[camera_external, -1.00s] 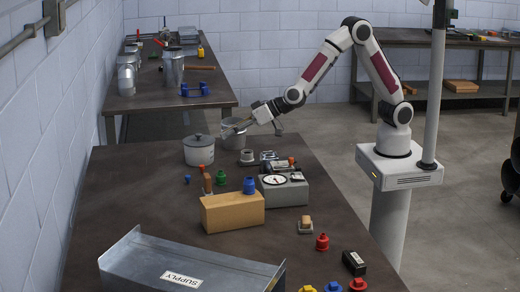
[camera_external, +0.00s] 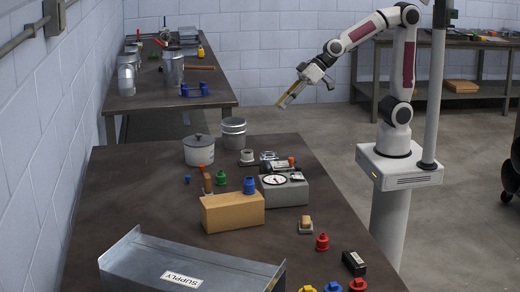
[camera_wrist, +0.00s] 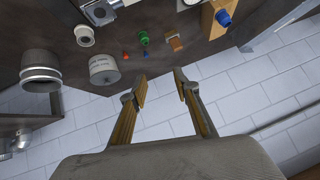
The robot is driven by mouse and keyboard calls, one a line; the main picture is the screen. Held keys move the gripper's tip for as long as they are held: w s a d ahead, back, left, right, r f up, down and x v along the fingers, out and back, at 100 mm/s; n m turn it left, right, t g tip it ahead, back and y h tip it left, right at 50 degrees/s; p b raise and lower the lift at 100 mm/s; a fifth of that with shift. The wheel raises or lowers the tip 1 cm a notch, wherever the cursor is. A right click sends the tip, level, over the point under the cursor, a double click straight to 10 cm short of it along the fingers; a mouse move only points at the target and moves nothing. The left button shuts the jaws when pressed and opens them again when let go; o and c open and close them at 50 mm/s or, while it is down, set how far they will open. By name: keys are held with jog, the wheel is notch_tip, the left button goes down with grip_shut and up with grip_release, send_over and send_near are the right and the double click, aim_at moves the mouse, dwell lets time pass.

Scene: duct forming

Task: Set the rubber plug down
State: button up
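My gripper (camera_external: 287,98) is raised in the air past the far right end of the near table. In the wrist view its two fingers (camera_wrist: 161,88) are apart, with nothing between them. I cannot tell which piece is the rubber plug. Plug-like pieces are a green one (camera_external: 221,179), a blue one (camera_external: 249,186) on a wooden block (camera_external: 232,212), and a tiny blue one (camera_external: 187,179). A red one (camera_external: 322,243) stands near the front right. My gripper touches none of them.
A metal can (camera_external: 233,134) and a lidded pot (camera_external: 198,151) stand at the table's far end. Beside them are a pale holder with a dark opening (camera_external: 246,157) and a grey dial box (camera_external: 286,190). A metal supply tray (camera_external: 150,265) fills the front. The air around my gripper is clear.

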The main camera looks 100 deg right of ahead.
jog(key=s+d+f+g+h, duration=0.1)
jog(key=s+d+g, duration=0.1)
jog(key=s, duration=1)
jog(key=s+d+f+g+h, duration=0.1)
jog(key=s+d, duration=0.4)
jog(key=s, duration=0.8)
jog(key=shift+s+d+f+n+g, duration=0.15)
jog(key=shift+s+f+n+g, duration=0.15)
jog(key=shift+f+n+g, duration=0.1)
